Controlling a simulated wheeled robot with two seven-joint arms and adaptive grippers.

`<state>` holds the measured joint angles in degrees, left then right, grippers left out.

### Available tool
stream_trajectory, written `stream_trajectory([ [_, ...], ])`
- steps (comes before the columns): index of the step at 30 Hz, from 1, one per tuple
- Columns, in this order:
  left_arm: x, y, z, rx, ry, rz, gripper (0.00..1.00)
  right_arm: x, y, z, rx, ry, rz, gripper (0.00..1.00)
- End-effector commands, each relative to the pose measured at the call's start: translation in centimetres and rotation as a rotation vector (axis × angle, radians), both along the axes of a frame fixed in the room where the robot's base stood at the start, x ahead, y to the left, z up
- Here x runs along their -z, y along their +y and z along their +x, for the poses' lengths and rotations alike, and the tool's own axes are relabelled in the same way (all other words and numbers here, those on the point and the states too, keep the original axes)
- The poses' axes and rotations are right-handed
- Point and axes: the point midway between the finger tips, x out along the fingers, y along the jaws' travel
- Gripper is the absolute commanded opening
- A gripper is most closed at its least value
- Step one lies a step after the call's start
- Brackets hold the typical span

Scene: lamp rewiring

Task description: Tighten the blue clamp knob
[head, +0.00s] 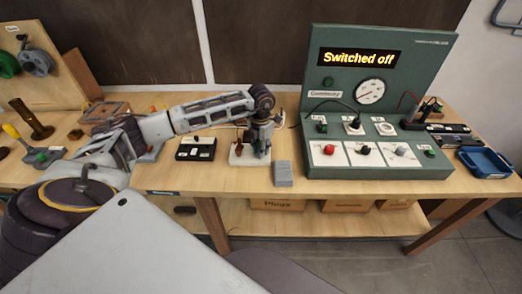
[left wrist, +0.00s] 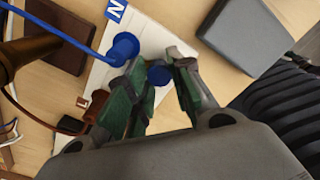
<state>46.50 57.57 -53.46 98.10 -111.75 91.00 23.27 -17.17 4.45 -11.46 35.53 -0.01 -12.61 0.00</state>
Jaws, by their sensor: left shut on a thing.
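The blue clamp knob (left wrist: 158,75) shows in the left wrist view between the fingertips of my left gripper (left wrist: 160,72). The fingers, with green pads, are shut on it, and they hide part of it. A second blue round part (left wrist: 122,48) with a blue wire sits just beside the fingers on the white base plate (left wrist: 105,70), near a blue "N" label (left wrist: 116,10). In the head view my left gripper (head: 259,150) points down over the white base, and the knob is hidden there. My right gripper is in neither view.
A brown-red part (left wrist: 98,106) sits close to the left fingers. A grey block (head: 283,173) stands right of the base, and a black switch box (head: 196,149) left. The green test panel (head: 375,110) reads "Switched off". A blue tray (head: 485,162) lies far right.

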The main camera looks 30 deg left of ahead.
Motion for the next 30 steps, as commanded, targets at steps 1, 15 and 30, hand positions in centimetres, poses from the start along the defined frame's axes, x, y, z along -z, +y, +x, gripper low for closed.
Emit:
stream_trajectory([
  [1, -0.01, 0.04, 0.02, 0.002, -0.001, 0.001, 0.0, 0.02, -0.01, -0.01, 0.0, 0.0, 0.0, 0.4],
  [15, -0.05, 0.03, 0.01, 0.002, 0.0, 0.0, 0.43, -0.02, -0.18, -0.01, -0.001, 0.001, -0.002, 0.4],
  [30, -0.57, -0.01, 0.06, 0.002, -0.002, 0.0, 0.44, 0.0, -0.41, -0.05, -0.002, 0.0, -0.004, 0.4],
])
